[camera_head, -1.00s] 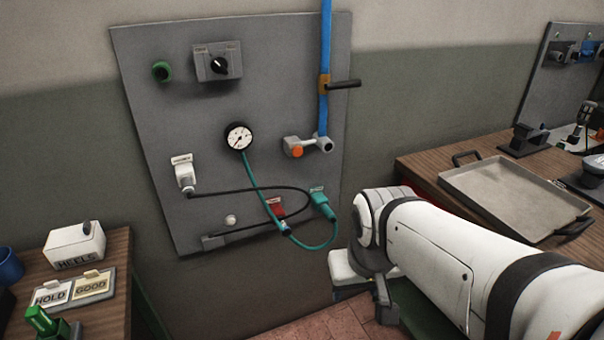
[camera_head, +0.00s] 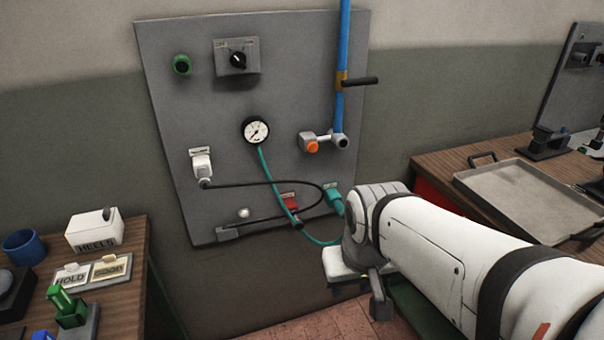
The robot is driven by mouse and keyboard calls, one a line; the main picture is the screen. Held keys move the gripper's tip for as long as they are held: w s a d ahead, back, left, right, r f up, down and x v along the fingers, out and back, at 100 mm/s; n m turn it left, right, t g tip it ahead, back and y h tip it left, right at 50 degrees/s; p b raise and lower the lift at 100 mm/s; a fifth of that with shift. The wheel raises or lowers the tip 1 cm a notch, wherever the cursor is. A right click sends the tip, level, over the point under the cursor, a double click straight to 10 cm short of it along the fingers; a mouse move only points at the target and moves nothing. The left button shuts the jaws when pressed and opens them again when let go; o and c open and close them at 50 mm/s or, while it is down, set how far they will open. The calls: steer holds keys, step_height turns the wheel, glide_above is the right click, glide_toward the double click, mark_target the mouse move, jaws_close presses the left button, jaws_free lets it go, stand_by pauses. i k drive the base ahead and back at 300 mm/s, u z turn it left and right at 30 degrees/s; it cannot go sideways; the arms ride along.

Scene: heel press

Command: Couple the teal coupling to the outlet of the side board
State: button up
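A teal coupling body (camera_head: 333,195) sits at the lower right of the grey side board (camera_head: 285,85), beneath a small label. A teal hose (camera_head: 269,178) runs down from the gauge, loops below the board and passes behind my arm. I cannot tell how the coupling is seated. A stub with an orange end (camera_head: 312,147) projects from the board at the foot of the blue pipe (camera_head: 342,70), and looks like the outlet. A red piece (camera_head: 289,202) is beside the hose. My arm is at the right of the board, and my gripper's fingers do not show.
A dark lever (camera_head: 361,81) sticks out from the blue pipe. A black cable (camera_head: 262,184) crosses the board from a white plug (camera_head: 202,165). A bench with a metal tray (camera_head: 520,193) is at right, and a wooden table (camera_head: 125,293) with cards and a box is at left.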

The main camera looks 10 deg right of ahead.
mark_target(338, 206)
steer(key=u, duration=1.3)
steer(key=k, duration=1.85)
steer(key=z, duration=0.9)
steer(key=i, duration=1.65)
steer(key=z, duration=0.05)
